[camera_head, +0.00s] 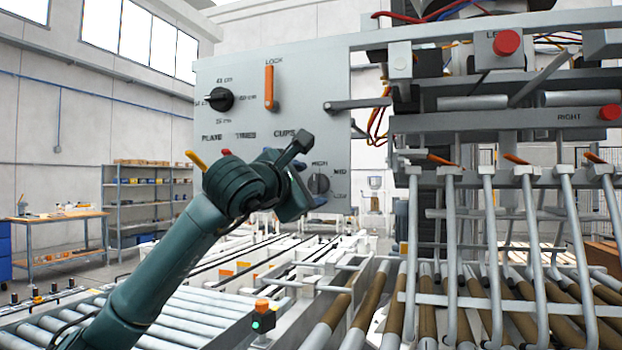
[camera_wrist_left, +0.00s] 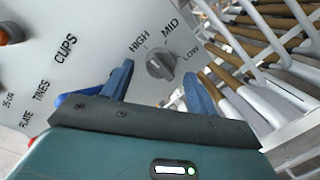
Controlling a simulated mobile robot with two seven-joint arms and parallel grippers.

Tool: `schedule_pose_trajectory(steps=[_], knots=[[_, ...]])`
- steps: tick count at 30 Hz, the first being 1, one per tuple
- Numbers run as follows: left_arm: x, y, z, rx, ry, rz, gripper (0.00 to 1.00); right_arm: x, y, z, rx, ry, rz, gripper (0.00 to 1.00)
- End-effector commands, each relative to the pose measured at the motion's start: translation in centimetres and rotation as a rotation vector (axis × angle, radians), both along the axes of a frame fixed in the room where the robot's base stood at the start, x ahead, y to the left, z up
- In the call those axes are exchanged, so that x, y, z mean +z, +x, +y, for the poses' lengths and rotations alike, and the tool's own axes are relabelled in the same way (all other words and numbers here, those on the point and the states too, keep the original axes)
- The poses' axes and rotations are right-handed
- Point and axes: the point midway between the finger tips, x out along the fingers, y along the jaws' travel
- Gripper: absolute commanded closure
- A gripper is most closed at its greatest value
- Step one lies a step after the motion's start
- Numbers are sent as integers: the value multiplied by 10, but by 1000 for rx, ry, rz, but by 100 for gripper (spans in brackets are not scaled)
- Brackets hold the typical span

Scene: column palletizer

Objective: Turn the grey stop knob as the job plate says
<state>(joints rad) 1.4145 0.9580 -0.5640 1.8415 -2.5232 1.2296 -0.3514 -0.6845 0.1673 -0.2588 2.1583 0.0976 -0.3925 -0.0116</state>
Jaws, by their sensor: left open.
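The grey stop knob (camera_head: 319,184) is on the lower right of the grey control panel (camera_head: 230,77), among the words HIGH, MID and LOW. It also shows in the left wrist view (camera_wrist_left: 160,64), just beyond and between my left fingertips. I cannot tell surely which word it points to. My left gripper (camera_wrist_left: 157,74) is open and empty, with its blue fingers apart on either side of the knob in that view. In the head view my left wrist covers part of the panel beside the knob. I cannot make out a job plate. My right gripper is not in view.
The panel also carries a black dial (camera_head: 219,99) with centimetre marks, an orange LOCK lever (camera_head: 269,87), and a yellow lever (camera_head: 196,160). Red buttons (camera_head: 507,43) and bent grey bars (camera_head: 452,260) stand to the right. Roller conveyors (camera_head: 190,318) lie below.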

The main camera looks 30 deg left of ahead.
Motion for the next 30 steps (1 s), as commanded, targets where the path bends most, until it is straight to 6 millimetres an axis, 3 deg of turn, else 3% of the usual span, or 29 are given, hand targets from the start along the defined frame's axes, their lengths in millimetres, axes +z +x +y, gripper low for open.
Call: schedule_pose_trajectory(steps=[6, 15, 30], knots=[[0, 17, 2, 0, 0, 0, 42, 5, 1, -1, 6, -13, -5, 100], [0, 19, 2, -1, 0, -1, 43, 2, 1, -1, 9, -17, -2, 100], [0, 18, 2, 0, -1, -1, 83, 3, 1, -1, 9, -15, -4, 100]])
